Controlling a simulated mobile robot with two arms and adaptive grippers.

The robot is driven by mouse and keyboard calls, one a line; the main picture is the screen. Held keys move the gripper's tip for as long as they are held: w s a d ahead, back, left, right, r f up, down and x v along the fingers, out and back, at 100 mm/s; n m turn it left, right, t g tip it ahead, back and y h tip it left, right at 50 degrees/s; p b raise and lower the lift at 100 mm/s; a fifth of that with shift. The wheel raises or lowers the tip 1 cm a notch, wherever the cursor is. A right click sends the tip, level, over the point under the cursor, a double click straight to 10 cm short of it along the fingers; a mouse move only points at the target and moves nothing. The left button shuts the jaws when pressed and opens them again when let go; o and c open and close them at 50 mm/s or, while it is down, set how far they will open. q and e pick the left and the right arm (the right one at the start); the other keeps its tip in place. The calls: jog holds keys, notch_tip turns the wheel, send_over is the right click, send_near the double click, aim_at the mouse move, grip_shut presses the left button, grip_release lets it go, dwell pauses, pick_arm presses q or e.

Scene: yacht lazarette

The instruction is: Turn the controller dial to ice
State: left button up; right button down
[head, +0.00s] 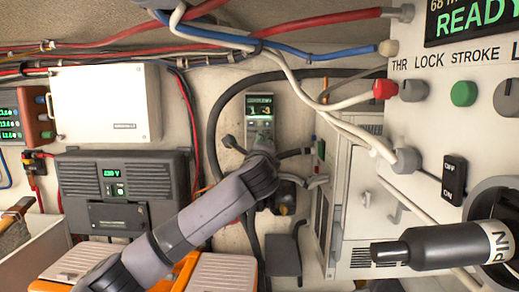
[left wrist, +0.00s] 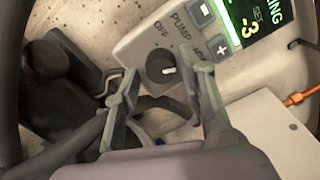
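The controller (head: 260,112) is a pale, upright wall unit with a small green-lit display, in the middle of the head view. In the left wrist view its black round dial (left wrist: 163,69) shows a short white pointer mark aimed to the picture's right. The labels OFF and PUMP are readable. A third label, by the right fingertip, is partly covered. In the head view my left gripper (head: 262,160) hides the dial.
A white box (head: 105,100) and a dark grey unit (head: 125,190) are on the left. A white panel with switches (head: 462,93) and a black handle marked PIN (head: 430,245) are on the right. Red, blue and white cables (head: 320,50) cross above; a black hose loops round the controller.

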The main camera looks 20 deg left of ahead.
pick_arm(q)
jog(key=shift+o, duration=0.7)
jog(key=shift+r, duration=0.1)
jog(key=shift+a, duration=0.1)
jog(key=v, duration=1.2)
